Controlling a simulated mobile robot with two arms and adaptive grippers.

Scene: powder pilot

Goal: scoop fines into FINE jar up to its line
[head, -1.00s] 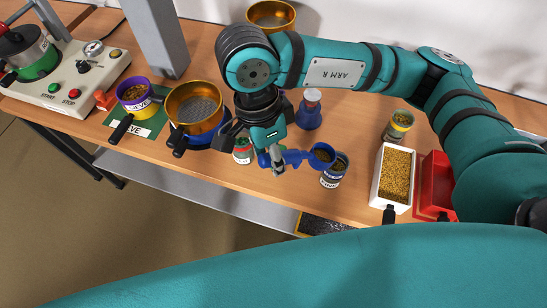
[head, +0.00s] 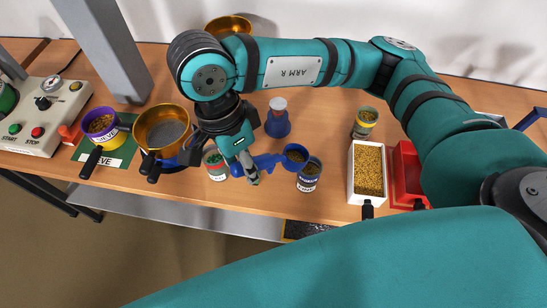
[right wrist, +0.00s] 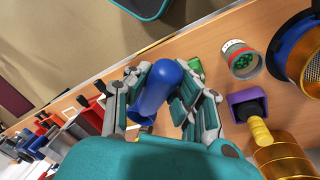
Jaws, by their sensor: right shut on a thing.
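My right gripper (head: 250,176) is shut on the handle of a blue scoop (head: 268,161). The scoop's handle shows between the fingers in the right wrist view (right wrist: 157,86). The scoop's bowl (head: 294,153) points right and seems to hold brownish material. It is just beside and behind the rim of a jar with a dark-and-white label (head: 308,180); I cannot tell whether they touch. That jar has brownish material inside. Its label is too small to read, so I cannot tell which jar is FINE. My left gripper is out of view.
A red-and-green-marked jar (head: 215,169) stands left of the gripper. A gold sieve pan (head: 162,113) and purple-yellow cup (head: 116,137) stand further left. A blue bottle (head: 277,127) is behind. A white tray of golden grains (head: 354,188), red tray (head: 405,172) and yellow-banded jar (head: 364,128) are right.

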